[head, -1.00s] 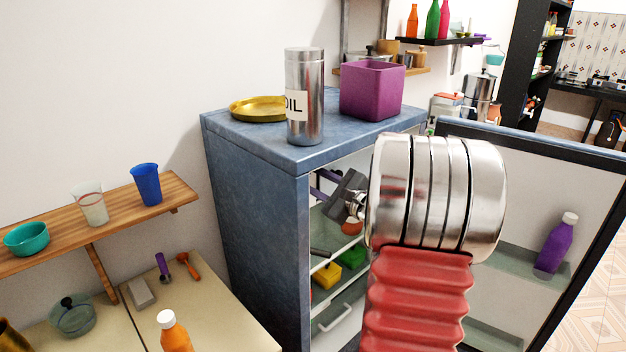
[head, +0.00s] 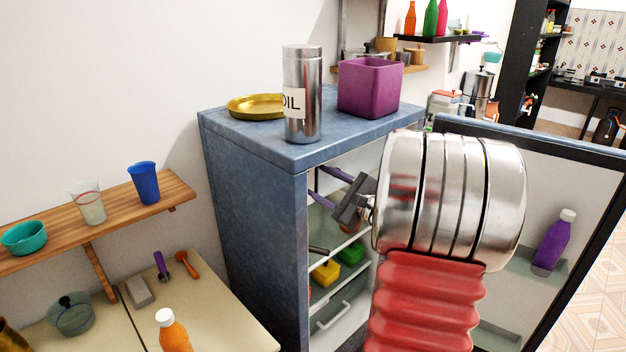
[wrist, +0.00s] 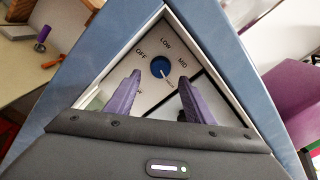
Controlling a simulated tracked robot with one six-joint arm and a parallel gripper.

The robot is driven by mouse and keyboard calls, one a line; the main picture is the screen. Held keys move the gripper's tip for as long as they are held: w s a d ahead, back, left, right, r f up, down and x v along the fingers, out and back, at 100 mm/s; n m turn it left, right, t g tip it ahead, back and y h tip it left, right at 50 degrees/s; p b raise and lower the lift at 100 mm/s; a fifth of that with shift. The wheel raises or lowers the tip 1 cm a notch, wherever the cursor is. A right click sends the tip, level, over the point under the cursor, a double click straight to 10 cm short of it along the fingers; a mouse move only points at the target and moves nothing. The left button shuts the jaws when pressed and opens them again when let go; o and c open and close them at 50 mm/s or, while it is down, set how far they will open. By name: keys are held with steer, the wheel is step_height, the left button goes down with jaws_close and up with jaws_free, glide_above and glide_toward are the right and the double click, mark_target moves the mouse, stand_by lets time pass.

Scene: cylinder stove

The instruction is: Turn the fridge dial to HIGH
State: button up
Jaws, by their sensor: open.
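The fridge (head: 255,200) is a blue cabinet with its door (head: 520,200) open to the right. In the wrist view, the round blue dial (wrist: 160,68) sits on a pale panel inside the fridge. OFF, LOW and MID labels show around it; a HIGH label cannot be made out. A white mark on the dial points to the lower right, below MID. My gripper (wrist: 159,77) is open, its two purple fingers on either side of the dial; contact cannot be told. In the head view my gripper (head: 320,184) reaches into the upper fridge; the dial is hidden there.
An oil canister (head: 302,95), gold plate (head: 256,107) and purple box (head: 370,87) stand on the fridge top. Yellow (head: 325,272) and green (head: 350,252) items are on shelves inside. A purple bottle (head: 553,240) stands in the door. The fridge walls close in around my gripper.

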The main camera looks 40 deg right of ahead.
steer(key=s, duration=1)
steer(key=shift+d, duration=0.15)
